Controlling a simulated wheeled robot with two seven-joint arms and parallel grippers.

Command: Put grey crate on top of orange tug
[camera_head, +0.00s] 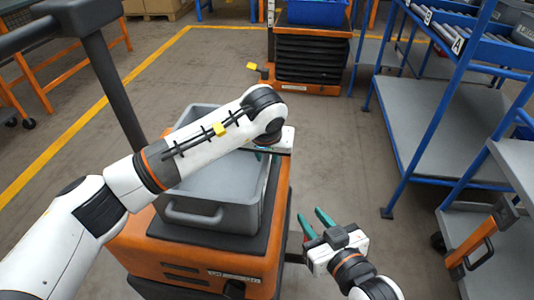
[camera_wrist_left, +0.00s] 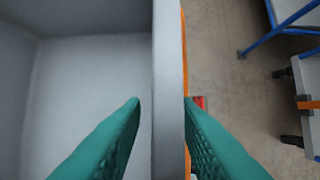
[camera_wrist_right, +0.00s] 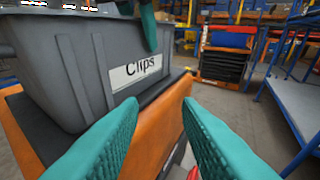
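The grey crate (camera_head: 212,216), an open bin with a "Clips" label (camera_wrist_right: 135,71) on one side, sits upright on the black top of the orange tug (camera_head: 190,262). My left arm crosses over it in the head view and hides part of its inside. My left gripper (camera_wrist_left: 162,100) straddles the crate's right wall (camera_wrist_left: 168,80), one finger inside and one outside. A gap shows between the inner finger and the wall. My right gripper (camera_head: 314,227) is open and empty, to the right of the tug, with its fingers (camera_wrist_right: 163,105) pointing towards the crate's labelled side.
A blue rack (camera_head: 440,135) with grey shelves stands at the right, with a grey cart (camera_head: 515,165) in front of it. An orange unit with black bellows (camera_head: 312,60) carries a blue bin (camera_head: 318,11) at the back.

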